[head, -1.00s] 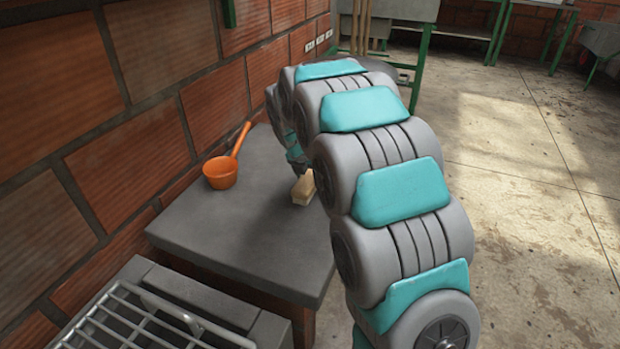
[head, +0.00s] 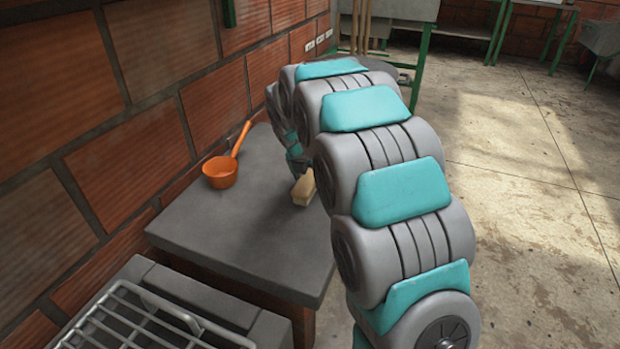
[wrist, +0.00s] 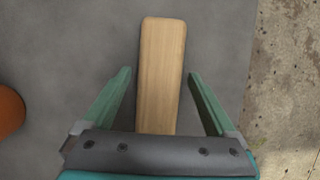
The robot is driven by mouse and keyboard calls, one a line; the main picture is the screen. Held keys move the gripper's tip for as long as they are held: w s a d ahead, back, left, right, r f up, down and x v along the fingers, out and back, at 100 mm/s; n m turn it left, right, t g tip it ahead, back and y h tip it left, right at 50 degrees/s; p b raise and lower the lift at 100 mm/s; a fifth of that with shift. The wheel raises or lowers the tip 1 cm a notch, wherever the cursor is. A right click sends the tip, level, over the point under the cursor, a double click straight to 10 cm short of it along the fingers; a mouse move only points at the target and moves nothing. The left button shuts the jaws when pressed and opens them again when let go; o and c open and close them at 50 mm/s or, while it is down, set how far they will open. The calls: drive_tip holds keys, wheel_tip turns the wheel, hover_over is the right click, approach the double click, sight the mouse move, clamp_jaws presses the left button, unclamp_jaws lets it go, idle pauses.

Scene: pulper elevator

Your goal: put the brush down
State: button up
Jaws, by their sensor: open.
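The brush (head: 303,188) has a pale wooden back and lies on the grey slab (head: 230,240), partly hidden by my arm in the head view. In the wrist view the brush (wrist: 161,70) lies lengthwise between my fingers, its near end hidden by the gripper body. My gripper (wrist: 160,85) is open, with a gap between each green finger and the brush's sides. In the head view the fingers are mostly hidden behind my arm.
An orange dipper (head: 220,172) stands on the slab to the left of the brush, by the brick wall (head: 130,110). A metal rack (head: 140,325) is at the near left. Bare slab lies between dipper and brush. Concrete floor (head: 530,200) is open to the right.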

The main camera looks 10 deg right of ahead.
drive_tip(key=v, duration=1.2)
drive_tip(key=s+d+f+m+g+y, duration=0.1)
drive_tip(key=s+f+m+g, duration=0.1)
drive_tip(key=s+m, duration=1.2)
drive_tip(key=s+d+f+m+g+y, duration=0.1)
drive_tip(key=s+f+m+g, duration=0.2)
drive_tip(key=s+m, duration=1.2)
drive_tip(key=s+f, duration=0.1)
drive_tip(key=s, duration=1.3)
drive_tip(key=shift+s+d+g+y+p, duration=0.3)
drive_tip(key=shift+s+p, duration=0.05)
wheel_tip(320, 180, up, 3)
drive_tip(key=p, duration=0.3)
drive_tip(key=shift+r, duration=0.15)
